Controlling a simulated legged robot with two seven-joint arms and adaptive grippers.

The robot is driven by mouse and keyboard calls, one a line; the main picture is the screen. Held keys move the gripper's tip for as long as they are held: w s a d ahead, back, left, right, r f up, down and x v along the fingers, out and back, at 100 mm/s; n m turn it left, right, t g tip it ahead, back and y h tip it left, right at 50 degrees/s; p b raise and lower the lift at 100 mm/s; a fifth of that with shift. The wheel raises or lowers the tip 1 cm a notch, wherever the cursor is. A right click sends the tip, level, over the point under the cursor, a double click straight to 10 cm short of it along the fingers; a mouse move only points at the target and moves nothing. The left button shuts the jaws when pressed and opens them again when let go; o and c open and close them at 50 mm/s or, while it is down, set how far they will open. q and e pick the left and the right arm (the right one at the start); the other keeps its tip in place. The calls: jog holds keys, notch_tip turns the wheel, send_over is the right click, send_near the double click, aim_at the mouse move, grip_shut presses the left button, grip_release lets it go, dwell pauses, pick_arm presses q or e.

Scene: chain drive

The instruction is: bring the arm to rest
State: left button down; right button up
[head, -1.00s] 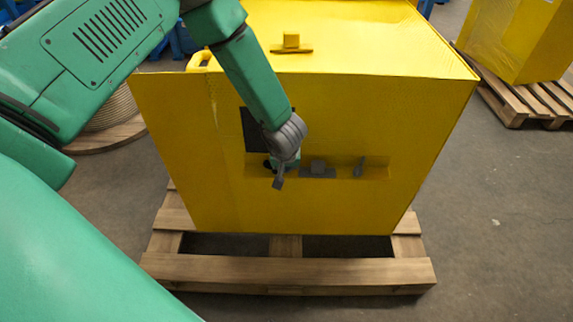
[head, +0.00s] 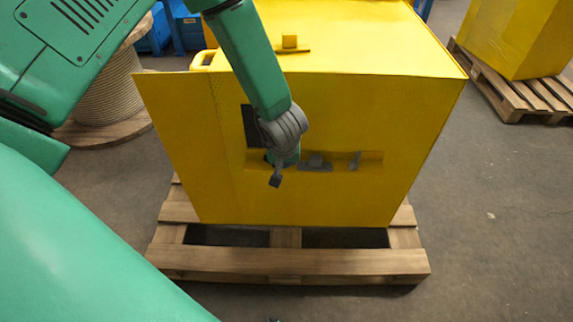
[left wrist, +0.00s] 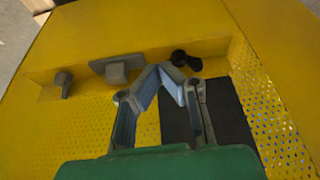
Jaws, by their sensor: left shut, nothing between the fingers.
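My left arm reaches in from the left in the head view, and my left gripper (head: 276,180) hangs in front of the yellow cabinet (head: 320,120), at the left part of its recess (head: 370,160). The gripper is shut and empty. In the left wrist view the tips of the left gripper (left wrist: 168,72) meet in front of the recess, close to a black knob (left wrist: 186,61). I cannot tell whether they touch the cabinet. A grey block on a plate (left wrist: 116,71) and a grey lever (left wrist: 63,82) sit farther along the recess. My right gripper is not in view.
The cabinet stands on a wooden pallet (head: 290,262). A dark panel (left wrist: 205,125) lies close to the gripper. A cable drum (head: 105,95) stands at the left, and another yellow cabinet (head: 515,35) on a pallet at the upper right. The floor at the right is clear.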

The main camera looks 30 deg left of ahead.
pick_arm(q)
jog(key=s+d+f+m+g+h, duration=0.1)
jog(key=s+f+m, duration=0.2)
jog(key=s, duration=1.1)
jog(key=s+f+m+g+h, duration=0.1)
jog(key=s+f+m+g, duration=0.1)
jog(key=s, duration=1.2)
jog(key=shift+d+f+m, duration=0.35)
jog(key=shift+f+m, duration=0.25)
jog(key=shift+m, duration=0.5)
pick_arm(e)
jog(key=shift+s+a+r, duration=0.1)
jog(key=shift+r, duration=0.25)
pick_arm(q)
jog(key=shift+s, duration=0.1)
jog(key=shift+a, duration=0.15)
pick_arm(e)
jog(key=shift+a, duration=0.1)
